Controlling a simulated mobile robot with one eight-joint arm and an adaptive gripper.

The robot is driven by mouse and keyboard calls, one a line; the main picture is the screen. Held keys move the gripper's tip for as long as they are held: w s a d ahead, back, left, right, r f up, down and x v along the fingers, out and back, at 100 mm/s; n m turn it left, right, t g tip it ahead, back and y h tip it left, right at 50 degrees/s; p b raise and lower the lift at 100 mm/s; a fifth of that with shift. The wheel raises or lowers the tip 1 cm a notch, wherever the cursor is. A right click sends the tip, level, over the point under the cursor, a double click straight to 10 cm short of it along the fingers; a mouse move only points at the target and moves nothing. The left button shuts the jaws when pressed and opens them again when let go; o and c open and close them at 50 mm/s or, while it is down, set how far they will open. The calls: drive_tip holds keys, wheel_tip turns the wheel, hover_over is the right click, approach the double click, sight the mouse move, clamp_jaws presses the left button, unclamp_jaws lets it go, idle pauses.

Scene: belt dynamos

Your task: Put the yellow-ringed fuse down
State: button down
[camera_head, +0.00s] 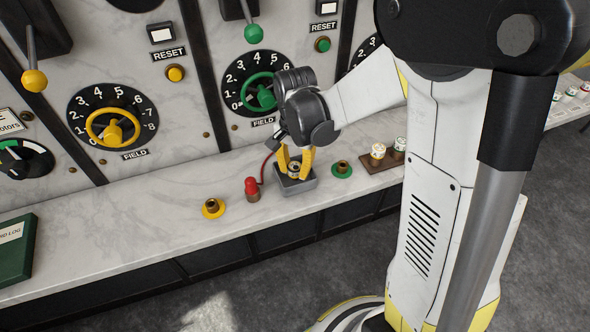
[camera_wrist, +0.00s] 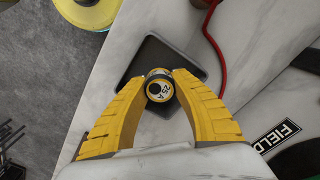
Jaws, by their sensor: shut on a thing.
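My gripper (camera_head: 295,164) points down over the marble ledge, with its two yellow fingers shut on a fuse (camera_head: 293,171). In the wrist view the fuse (camera_wrist: 159,91) shows end-on between the fingertips (camera_wrist: 159,85), with a yellow ring around a pale, marked cap. It looks upright. A small dark grey tray (camera_head: 298,187) lies directly beneath it; the tray also shows in the wrist view (camera_wrist: 150,52). I cannot tell whether the fuse's lower end touches the tray, as the fingers and the fuse itself hide it.
A yellow-ringed socket (camera_head: 213,209) and a red-topped probe (camera_head: 252,190) with a red cable stand left of the tray. A green-ringed socket (camera_head: 342,170) and a rack (camera_head: 384,172) holding fuses are to the right. The upright panel with handwheels (camera_head: 113,128) rises behind.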

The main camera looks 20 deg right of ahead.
drive_tip(key=shift+f, duration=0.2)
drive_tip(key=c, duration=1.4)
unclamp_jaws()
drive_tip(key=shift+r, duration=0.1)
